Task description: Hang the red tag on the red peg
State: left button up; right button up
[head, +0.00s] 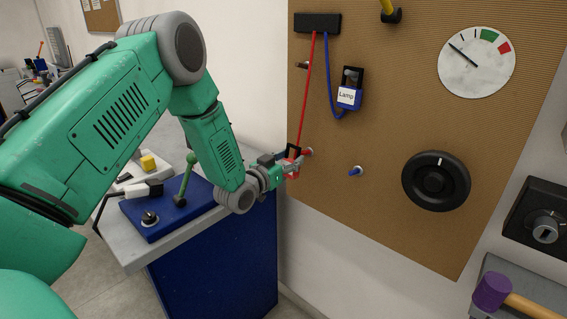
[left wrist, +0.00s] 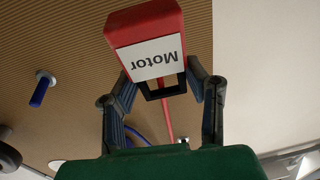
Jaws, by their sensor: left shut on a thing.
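The red tag (head: 291,170) hangs from a red cord and has a black loop at its top. In the left wrist view the tag (left wrist: 150,22) shows a white "Motor" label. My left gripper (head: 287,168) is shut on the tag, in front of the board's lower left part. The wrist view shows its fingers (left wrist: 160,95) either side of the black loop. The red peg (head: 308,152) sticks out of the board just right of the tag's top. I cannot tell whether loop and peg touch. The peg is not clearly seen in the wrist view. My right gripper is out of view.
A blue peg (head: 356,171) is bare to the right. A blue "Lamp" tag (head: 348,97) hangs higher up. A black knob (head: 436,181) and a gauge (head: 477,62) are on the board (head: 390,140). A blue box with a green lever (head: 184,180) stands below my left arm.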

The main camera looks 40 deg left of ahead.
aim_at(304, 149)
pick_arm(q)
jog(key=shift+w+d+r, duration=0.15)
jog(key=shift+w+d, duration=0.2)
jog(key=shift+d, duration=0.15)
jog(key=shift+w, duration=0.2)
jog(key=shift+w+a+f+b, duration=0.2)
jog(key=shift+w+a+b, duration=0.1)
jog(key=shift+a+b, duration=0.15)
jog(key=shift+w+a, duration=0.1)
jog(key=shift+a, duration=0.15)
jog(key=shift+r, duration=0.15)
jog(key=shift+w+d+r, duration=0.1)
jog(key=shift+w, duration=0.05)
jog(key=shift+c, duration=0.6)
jog(key=shift+w+d, duration=0.15)
jog(key=shift+w, duration=0.15)
jog(key=shift+w+b, duration=0.3)
jog(key=shift+w, duration=0.2)
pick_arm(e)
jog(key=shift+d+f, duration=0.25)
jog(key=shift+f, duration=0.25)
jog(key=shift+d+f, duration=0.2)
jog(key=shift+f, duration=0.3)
pick_arm(q)
jog(key=shift+s+f, duration=0.1)
jog(key=shift+f, duration=0.2)
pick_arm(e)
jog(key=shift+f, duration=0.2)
